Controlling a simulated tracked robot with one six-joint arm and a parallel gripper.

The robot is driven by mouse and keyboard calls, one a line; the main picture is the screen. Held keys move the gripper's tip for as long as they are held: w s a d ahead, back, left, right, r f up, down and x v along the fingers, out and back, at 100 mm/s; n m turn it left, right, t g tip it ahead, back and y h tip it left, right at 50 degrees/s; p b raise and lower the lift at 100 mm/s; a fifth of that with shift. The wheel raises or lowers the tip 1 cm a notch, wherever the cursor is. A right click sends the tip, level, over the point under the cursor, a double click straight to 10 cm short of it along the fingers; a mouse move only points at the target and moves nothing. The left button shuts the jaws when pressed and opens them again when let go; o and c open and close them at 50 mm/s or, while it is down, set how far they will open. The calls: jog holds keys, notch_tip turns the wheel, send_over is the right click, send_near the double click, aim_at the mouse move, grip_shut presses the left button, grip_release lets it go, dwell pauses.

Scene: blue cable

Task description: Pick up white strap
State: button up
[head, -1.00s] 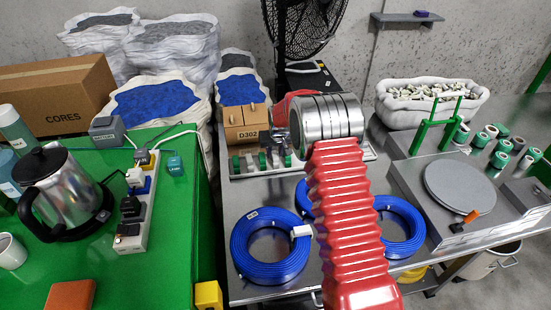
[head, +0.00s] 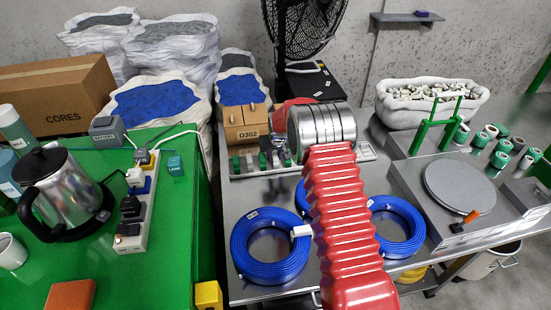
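A small white band (head: 301,231), which looks like the white strap, wraps the right side of the left blue cable coil (head: 262,270). The coil lies flat on the grey metal bench, and the band sits close beside my red ribbed arm. A second blue coil (head: 408,247) lies to the right, partly behind my arm. Blue cable also shows behind the arm on its left. My arm reaches up over the bench and ends in view at a silver cylindrical joint. My gripper's fingers are hidden beyond that joint.
A cardboard box marked D302 (head: 245,122) stands behind the coils, by a row of green and grey parts. A raised plate with a round grey disc (head: 459,187) is at right. The green table (head: 150,270) is left. Bare bench shows between box and left coil.

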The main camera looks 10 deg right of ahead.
grip_shut()
notch_tip(320, 180, up, 10)
jog(key=shift+r, duration=0.1)
dwell(0.6)
dwell(0.5)
send_near(275, 155)
jog(key=s+r, duration=0.5)
jog(key=s, duration=0.1)
jog(key=s+r, duration=0.1)
jog(key=s, duration=1.2)
jog(key=shift+r, duration=0.25)
